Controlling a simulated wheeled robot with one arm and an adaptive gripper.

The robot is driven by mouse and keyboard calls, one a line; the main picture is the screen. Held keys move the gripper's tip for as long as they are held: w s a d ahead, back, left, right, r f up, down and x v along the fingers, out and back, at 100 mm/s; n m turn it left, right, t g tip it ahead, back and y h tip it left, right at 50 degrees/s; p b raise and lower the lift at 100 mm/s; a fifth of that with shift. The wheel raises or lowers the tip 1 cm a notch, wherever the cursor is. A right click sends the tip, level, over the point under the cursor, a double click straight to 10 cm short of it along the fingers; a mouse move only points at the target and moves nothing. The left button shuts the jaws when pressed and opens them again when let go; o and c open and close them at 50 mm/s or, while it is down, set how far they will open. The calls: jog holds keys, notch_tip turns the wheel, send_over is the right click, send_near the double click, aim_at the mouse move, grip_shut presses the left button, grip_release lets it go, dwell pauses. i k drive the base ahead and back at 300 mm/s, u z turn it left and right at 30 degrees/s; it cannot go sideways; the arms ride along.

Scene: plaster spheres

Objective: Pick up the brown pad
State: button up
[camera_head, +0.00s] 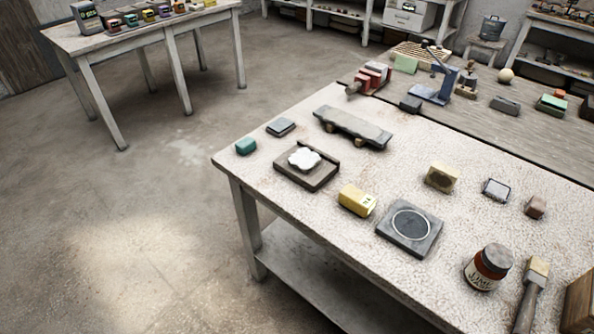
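A small brown block (536,207) lies on the speckled white table (330,235) at the right; it is the closest match to a brown pad. A yellow block with a dark brownish face (441,178) sits to its left, and I cannot rule it out as the pad. A small dark-framed grey pad (496,189) lies between the two. My gripper is not in view, and nothing in the picture shows it near these things.
A dark slab with a ring (409,229), a yellow box (356,200) and a brown tray (306,183) lie left. Open floor (140,240) is at left.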

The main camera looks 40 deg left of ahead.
aim_at(536, 206)
jog(key=k, duration=0.45)
jog(key=z, duration=0.85)
jog(key=i, duration=0.7)
jog(key=u, duration=2.2)
jog(key=i, duration=0.5)
jog(key=z, duration=1.3)
